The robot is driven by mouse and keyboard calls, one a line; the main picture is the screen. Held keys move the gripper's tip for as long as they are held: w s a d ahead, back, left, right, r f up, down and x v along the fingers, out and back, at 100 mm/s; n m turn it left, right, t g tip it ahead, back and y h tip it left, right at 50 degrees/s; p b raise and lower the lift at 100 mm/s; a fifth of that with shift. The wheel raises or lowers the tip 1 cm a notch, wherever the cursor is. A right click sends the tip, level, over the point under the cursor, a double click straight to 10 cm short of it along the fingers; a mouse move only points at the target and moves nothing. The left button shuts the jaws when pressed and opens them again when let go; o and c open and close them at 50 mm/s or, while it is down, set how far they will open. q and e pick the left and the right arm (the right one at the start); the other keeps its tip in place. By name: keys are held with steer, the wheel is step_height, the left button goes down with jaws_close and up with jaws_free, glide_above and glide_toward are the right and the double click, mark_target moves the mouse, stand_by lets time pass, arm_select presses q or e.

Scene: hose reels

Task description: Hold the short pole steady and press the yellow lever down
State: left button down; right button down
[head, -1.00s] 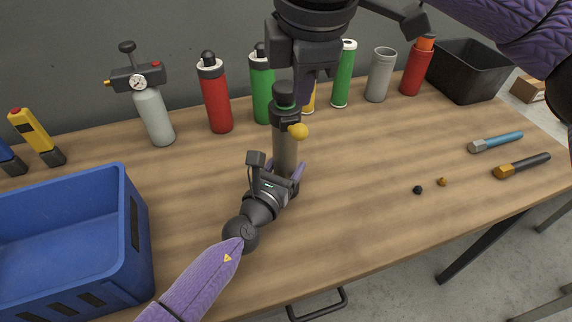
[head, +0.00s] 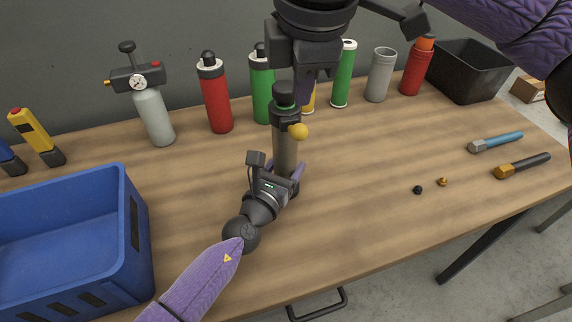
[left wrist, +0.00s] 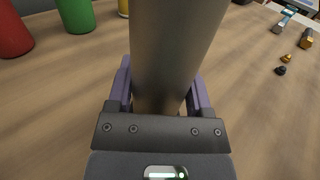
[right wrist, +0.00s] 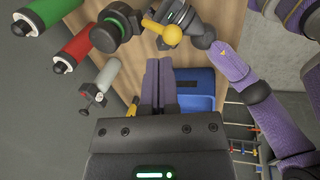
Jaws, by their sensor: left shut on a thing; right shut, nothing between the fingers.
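The short pole (head: 286,155) is a grey upright cylinder with a black cap on the table. Its yellow lever (head: 298,131) sticks out near the top with a round knob. My left gripper (head: 285,172) is shut around the pole's lower part; in the left wrist view the pole (left wrist: 177,50) stands between its purple fingers. My right gripper (head: 305,92) is shut and empty near the pole's top. In the right wrist view its closed fingers (right wrist: 159,65) point toward the yellow lever (right wrist: 165,33), with a small gap in the picture. Contact cannot be told.
A blue crate (head: 142,215) stands at the left. Red, green and grey cylinders, including a red one (head: 215,100), and a gauge bottle (head: 153,115) line the back. A black bin (head: 470,75) is at the far right. Hammer-like tools (head: 497,141) and small knobs lie on the right.

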mark_target(301, 128)
steer(key=shift+f, duration=3.6)
steer(key=shift+r, duration=0.15)
steer(key=shift+r, duration=4.5)
